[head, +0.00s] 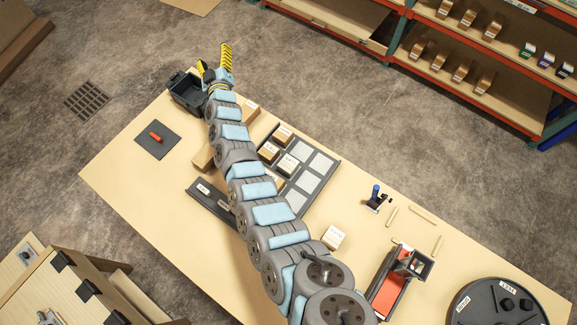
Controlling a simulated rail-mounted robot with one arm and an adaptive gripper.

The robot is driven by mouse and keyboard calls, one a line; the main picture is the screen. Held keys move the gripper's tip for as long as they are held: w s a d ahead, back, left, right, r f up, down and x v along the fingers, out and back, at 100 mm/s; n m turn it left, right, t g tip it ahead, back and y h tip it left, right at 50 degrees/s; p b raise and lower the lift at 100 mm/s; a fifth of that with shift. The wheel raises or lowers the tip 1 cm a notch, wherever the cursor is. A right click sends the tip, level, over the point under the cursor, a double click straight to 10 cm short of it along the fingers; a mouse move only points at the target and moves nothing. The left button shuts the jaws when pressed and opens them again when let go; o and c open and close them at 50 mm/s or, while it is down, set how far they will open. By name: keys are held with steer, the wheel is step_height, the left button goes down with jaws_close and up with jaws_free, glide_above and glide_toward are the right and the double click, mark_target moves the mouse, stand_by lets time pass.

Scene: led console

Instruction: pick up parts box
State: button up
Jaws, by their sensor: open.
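My gripper (214,57) is at the far left end of the table, its yellow-and-black fingers spread open and empty. Just left of it, a dark box (187,92) stands on the table's far left corner. The fingers look beside and above the box's right side; whether they touch it I cannot tell. Several small cardboard boxes are also here: one (284,135) and others on a dark tray, one (334,237) alone to the right, one (250,108) partly behind my arm. No label reads clearly enough to say which is the parts box.
The dark tray (318,185) with light pads lies right of my arm. A dark mat (157,139) holds a red item. A red-and-black fixture (387,285), a stamp-like tool (376,198) and a round dark turntable (497,305) stand at right. Shelves (480,75) stand behind.

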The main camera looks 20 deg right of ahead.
steer(key=w+a+n+g+y, duration=0.3)
steer(key=a+n+y, duration=0.15)
steer(key=n, duration=0.25)
steer(key=n+g+h+b, duration=0.2)
steer(key=n+g+b, duration=0.2)
steer(key=n+g, duration=1)
glide_above(288, 163)
step_height(288, 163, down, 15)
steer(key=g, duration=0.1)
steer(key=shift+m, duration=0.4)
steer(key=f+b, duration=0.1)
steer(key=f, duration=0.2)
steer(key=f+b, duration=0.1)
steer(key=f, duration=0.3)
steer(key=f+b, duration=0.1)
steer(key=f, duration=0.2)
steer(key=shift+s+a+f, duration=0.2)
steer(key=shift+s+a, duration=0.1)
steer(key=shift+w+d+f+b, duration=0.15)
steer(key=shift+d+f+b, duration=0.05)
steer(key=shift+f, duration=1.45)
steer(key=shift+w+d+f+b, duration=0.1)
steer(key=shift+d+f+b, duration=0.05)
steer(key=shift+f, duration=1.5)
steer(key=shift+c, duration=0.4)
steer(key=c, duration=0.9)
